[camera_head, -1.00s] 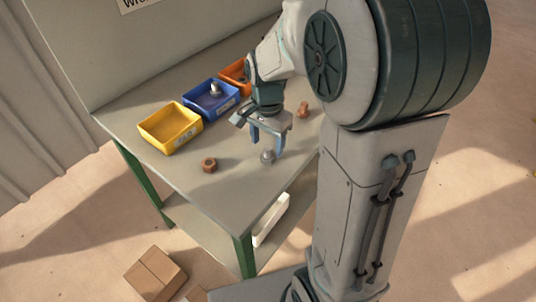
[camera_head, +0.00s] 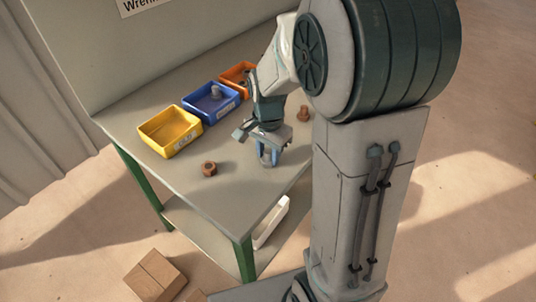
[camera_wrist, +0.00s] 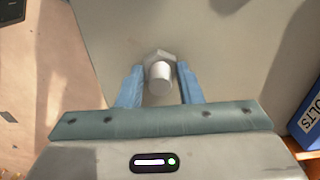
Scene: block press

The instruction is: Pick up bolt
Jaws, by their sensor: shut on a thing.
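A grey bolt (camera_head: 267,158) stands upright on the workbench near its front right part. In the wrist view the bolt (camera_wrist: 160,74) shows its round shank toward me, with its hexagonal head lower and partly behind the shank. My gripper (camera_head: 269,157) points down over it, with its blue fingers shut on the bolt, one on each side. The bolt appears to rest on the bench top still. A second, rusty brown bolt (camera_head: 304,113) stands on the bench behind and to the right of my gripper.
A rusty nut (camera_head: 209,168) lies left of my gripper. Yellow (camera_head: 160,142), blue (camera_head: 197,117) and orange (camera_head: 231,80) bins line the bench's back; the blue one holds a grey bolt. The front bench top (camera_head: 205,192) is clear.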

